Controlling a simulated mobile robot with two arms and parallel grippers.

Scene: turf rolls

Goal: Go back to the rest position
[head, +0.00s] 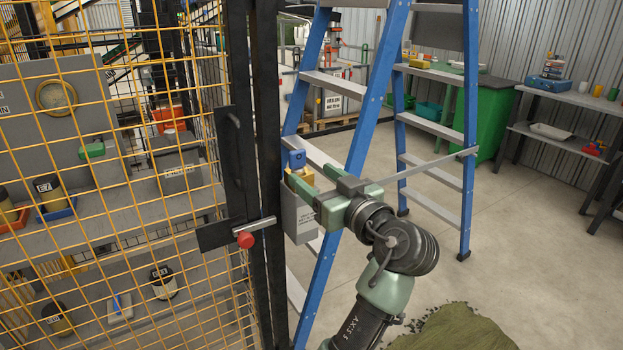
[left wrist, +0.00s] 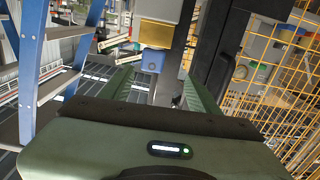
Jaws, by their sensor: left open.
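My left gripper (head: 303,182) is raised in front of the gate post, pointing left, with its green fingers apart. In the left wrist view the open fingers (left wrist: 157,82) stand on either side of a gap. A small block, blue (head: 295,158) at one end and yellow at the other, is at the fingertips on top of a grey labelled box (head: 299,216). It also shows in the left wrist view as a yellow part (left wrist: 160,12) and a blue part (left wrist: 153,60). I cannot tell whether the fingers touch it. My right gripper is out of view.
A yellow mesh fence (head: 110,170) and dark gate post (head: 268,120) with a red-knobbed latch (head: 246,240) stand left. A blue stepladder (head: 365,100) is close behind my arm. Green turf (head: 455,330) lies at the bottom. Floor is clear at right, before benches (head: 560,130).

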